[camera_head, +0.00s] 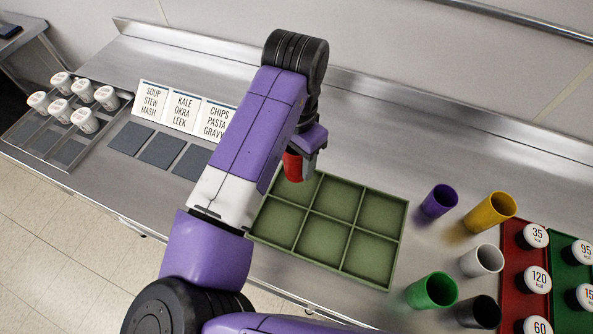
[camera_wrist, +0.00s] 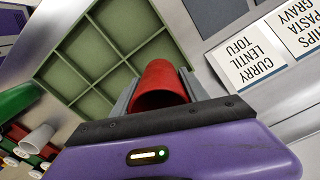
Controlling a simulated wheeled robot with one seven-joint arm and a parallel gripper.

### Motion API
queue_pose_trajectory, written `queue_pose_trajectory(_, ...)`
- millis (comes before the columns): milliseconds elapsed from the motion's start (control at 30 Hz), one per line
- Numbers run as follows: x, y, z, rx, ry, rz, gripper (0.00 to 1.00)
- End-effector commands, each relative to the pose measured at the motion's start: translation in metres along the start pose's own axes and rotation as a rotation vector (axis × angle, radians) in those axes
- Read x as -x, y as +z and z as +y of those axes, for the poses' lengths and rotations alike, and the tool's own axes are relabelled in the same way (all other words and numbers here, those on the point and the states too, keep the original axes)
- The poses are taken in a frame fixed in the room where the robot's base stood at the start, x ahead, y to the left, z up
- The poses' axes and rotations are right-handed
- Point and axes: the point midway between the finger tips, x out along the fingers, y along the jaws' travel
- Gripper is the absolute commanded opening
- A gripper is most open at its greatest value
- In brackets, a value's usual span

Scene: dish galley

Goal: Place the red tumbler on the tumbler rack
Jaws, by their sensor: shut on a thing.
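The red tumbler (camera_head: 292,166) is in my gripper (camera_head: 306,168) in the head view, over the far left part of the green rack. In the wrist view the red tumbler (camera_wrist: 160,86) sits between the two grey fingers of my gripper (camera_wrist: 160,95), its open end toward the camera. The tumbler rack (camera_head: 403,205) is a green tray with six square compartments, and those I can see are empty. It also shows in the wrist view (camera_wrist: 104,64). Part of the rack's far left compartment is hidden by my arm and gripper. I cannot tell the tumbler's exact height above the rack.
Purple (camera_head: 438,201), yellow (camera_head: 490,212), white (camera_head: 482,260), green (camera_head: 432,291) and black (camera_head: 479,312) tumblers stand right of the rack. Red (camera_head: 511,285) and green (camera_head: 569,318) trays with labelled white jars lie further right. Label cards (camera_head: 183,109), dark squares (camera_head: 162,150) and a jar tray (camera_head: 48,129) are left.

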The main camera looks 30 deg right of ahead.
Motion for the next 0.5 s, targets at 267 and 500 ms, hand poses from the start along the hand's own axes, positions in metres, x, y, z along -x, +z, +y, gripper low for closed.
queue_pose_trajectory(267,-0.021,0.000,0.000,0.001,0.001,0.000,0.11)
queue_pose_trajectory(500,-0.053,0.000,0.000,0.001,0.002,0.000,0.11)
